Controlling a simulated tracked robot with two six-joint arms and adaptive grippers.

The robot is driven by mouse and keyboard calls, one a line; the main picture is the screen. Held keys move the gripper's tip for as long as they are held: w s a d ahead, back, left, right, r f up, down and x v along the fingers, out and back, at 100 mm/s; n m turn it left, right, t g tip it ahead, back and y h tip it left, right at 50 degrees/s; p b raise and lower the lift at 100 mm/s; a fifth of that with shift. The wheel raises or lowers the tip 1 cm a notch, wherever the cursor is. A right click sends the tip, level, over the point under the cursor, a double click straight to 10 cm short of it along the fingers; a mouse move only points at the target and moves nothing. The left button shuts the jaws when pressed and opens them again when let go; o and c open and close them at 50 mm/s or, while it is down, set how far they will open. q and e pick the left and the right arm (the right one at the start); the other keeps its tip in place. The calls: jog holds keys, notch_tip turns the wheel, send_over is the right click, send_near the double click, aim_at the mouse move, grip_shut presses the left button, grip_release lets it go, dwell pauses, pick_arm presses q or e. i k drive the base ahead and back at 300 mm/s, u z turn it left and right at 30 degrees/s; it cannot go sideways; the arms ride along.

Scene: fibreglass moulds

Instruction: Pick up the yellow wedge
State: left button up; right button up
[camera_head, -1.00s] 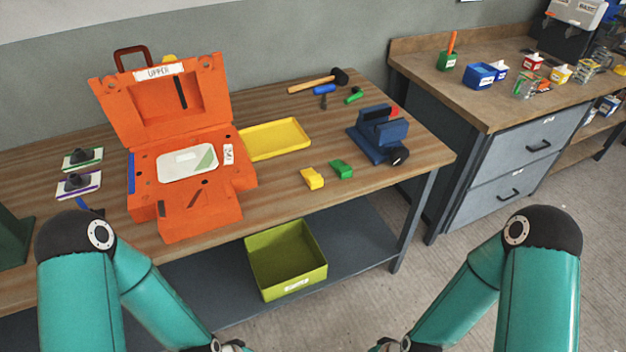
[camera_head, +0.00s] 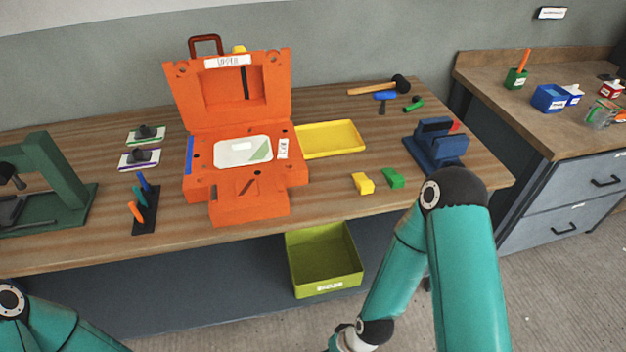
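The yellow wedge (camera_head: 362,183) lies on the wooden workbench (camera_head: 330,205) near its front edge, just left of a green wedge (camera_head: 393,178). A small gap separates the two. My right arm comes up from the bottom right, and its forearm runs down to the bottom edge, below and in front of the bench. My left arm shows only in the bottom left corner. Both grippers are outside the frame, so their state does not show. Nothing covers the yellow wedge.
An open orange mould (camera_head: 250,205) stands left of the wedge, with a yellow tray (camera_head: 361,144) behind it. A blue vise (camera_head: 428,152) is at the right, a mallet (camera_head: 375,89) at the back. A green bin (camera_head: 353,275) sits on the lower shelf.

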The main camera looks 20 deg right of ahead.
aim_at(365, 186)
jog(key=z, duration=0.35)
jog(key=i, duration=0.2)
jog(key=u, duration=1.95)
jog(key=k, duration=1.05)
jog(key=z, duration=1.4)
jog(key=i, duration=0.85)
